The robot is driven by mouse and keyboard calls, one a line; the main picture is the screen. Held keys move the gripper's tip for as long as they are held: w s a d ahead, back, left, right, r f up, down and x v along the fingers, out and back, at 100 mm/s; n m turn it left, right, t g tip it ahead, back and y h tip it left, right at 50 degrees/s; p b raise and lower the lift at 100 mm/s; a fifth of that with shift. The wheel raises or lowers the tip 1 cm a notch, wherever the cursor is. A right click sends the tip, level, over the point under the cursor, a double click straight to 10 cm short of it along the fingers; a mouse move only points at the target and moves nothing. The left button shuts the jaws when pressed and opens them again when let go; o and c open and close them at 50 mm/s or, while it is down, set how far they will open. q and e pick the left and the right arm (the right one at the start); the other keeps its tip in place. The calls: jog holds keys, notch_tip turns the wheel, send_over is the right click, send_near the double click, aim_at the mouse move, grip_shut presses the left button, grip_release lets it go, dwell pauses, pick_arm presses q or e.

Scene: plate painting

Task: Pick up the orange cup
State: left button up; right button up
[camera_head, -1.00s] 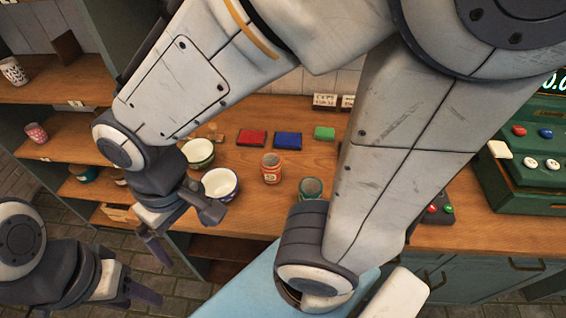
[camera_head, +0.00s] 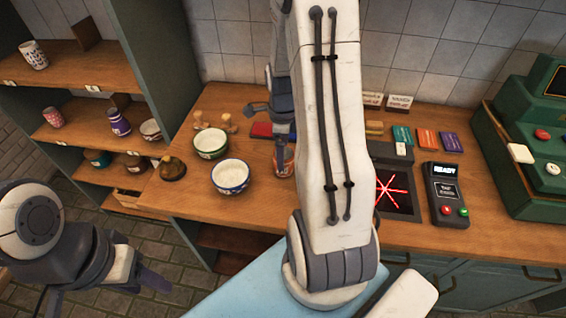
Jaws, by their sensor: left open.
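The orange cup (camera_head: 279,166) stands on the wooden counter (camera_head: 225,105), partly hidden behind my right arm's pale link. My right gripper (camera_head: 281,112) is just above the cup, pointing down. That link covers much of it, so I cannot tell whether its jaws are open or touch the cup. My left gripper (camera_head: 143,290) is open and empty at the lower left, in front of the shelves and well away from the cup.
A white blue-rimmed bowl (camera_head: 231,176) and a green-patterned bowl (camera_head: 210,143) stand left of the cup. A dark domed item (camera_head: 172,168) is farther left. To the right are a red-glowing panel (camera_head: 394,194), a READY device (camera_head: 446,195) and a green machine (camera_head: 520,150).

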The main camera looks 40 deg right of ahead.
jog(key=f, duration=0.2)
jog(key=f+p, duration=0.1)
jog(key=f, duration=0.2)
jog(key=shift+s+f, duration=0.2)
jog(key=shift+f, duration=0.05)
jog(key=shift+f+p, duration=0.3)
jog(key=shift+f, duration=0.15)
jog(key=c, duration=1.4)
jog(key=shift+c, duration=0.5)
jog(key=shift+r, duration=0.1)
